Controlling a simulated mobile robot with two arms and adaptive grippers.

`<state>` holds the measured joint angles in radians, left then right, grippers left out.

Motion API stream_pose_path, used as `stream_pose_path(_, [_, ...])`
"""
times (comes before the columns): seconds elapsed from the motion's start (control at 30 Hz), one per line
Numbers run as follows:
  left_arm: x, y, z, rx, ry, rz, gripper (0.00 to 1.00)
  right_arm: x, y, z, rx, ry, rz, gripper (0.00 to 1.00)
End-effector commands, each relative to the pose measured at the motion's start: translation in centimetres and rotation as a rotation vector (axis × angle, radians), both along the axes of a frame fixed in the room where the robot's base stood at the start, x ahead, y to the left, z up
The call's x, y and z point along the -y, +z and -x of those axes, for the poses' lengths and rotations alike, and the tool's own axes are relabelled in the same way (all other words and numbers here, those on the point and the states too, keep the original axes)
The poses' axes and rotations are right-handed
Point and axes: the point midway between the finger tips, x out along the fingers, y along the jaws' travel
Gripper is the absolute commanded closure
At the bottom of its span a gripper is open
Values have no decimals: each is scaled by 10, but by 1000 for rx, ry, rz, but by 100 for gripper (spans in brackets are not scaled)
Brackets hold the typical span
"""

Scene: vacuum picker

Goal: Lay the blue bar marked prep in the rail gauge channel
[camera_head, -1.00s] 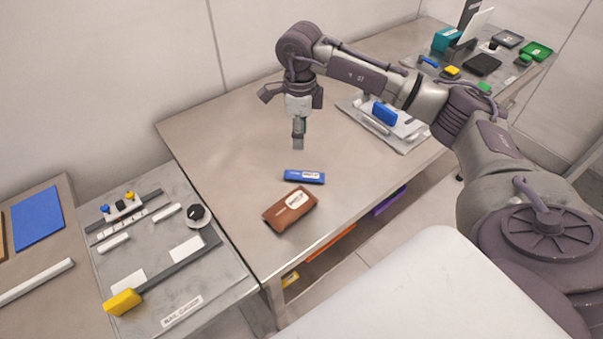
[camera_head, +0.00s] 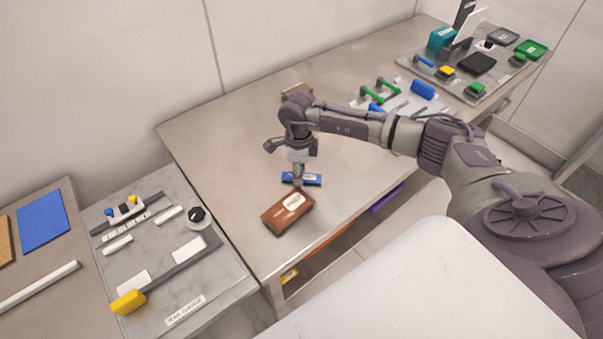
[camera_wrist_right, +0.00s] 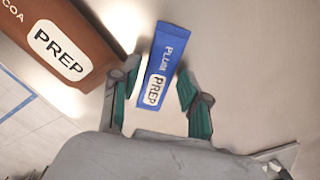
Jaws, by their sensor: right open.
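The blue bar (camera_head: 313,180) with a white label lies flat on the long table, just behind the brown bar. In the right wrist view the blue bar (camera_wrist_right: 165,55) reads PLUM and PREP. My right gripper (camera_head: 298,183) is low over the blue bar. In the wrist view its open green-padded fingers (camera_wrist_right: 156,103) are on either side of the near end of the bar, with nothing gripped. The rail gauge (camera_head: 190,262) is the grey plate at lower left, labelled at its front edge. A dark channel strip (camera_head: 180,266) runs across it, with a yellow block (camera_head: 128,302) at one end. My left gripper is not shown.
The brown bar (camera_head: 275,220), marked cocoa and PREP in the wrist view (camera_wrist_right: 75,40), lies close beside the blue bar. A tray with green handles and blue pieces (camera_head: 423,89) stands farther back. The table's left part is clear.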

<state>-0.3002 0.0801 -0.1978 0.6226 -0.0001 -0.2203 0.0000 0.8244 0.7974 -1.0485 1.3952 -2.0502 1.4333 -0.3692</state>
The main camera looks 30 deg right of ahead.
Motion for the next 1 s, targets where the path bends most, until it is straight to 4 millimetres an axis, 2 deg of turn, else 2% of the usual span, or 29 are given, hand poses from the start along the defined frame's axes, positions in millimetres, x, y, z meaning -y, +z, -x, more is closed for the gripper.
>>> stream_pose_path(0.27, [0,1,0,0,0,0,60,0,-5,0,0,0,0,54])
stream_pose_path(0.5, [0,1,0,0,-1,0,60,0,-5,0,0,0,0,92])
stream_pose_path(0.57, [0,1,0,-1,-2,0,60,0,-5,0,1,0,1,100])
stream_pose_path(0.83, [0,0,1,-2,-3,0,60,0,-3,0,1,0,0,100])
stream_pose_path(1.0, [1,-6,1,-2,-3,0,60,1,9,-1,4,1,0,100])
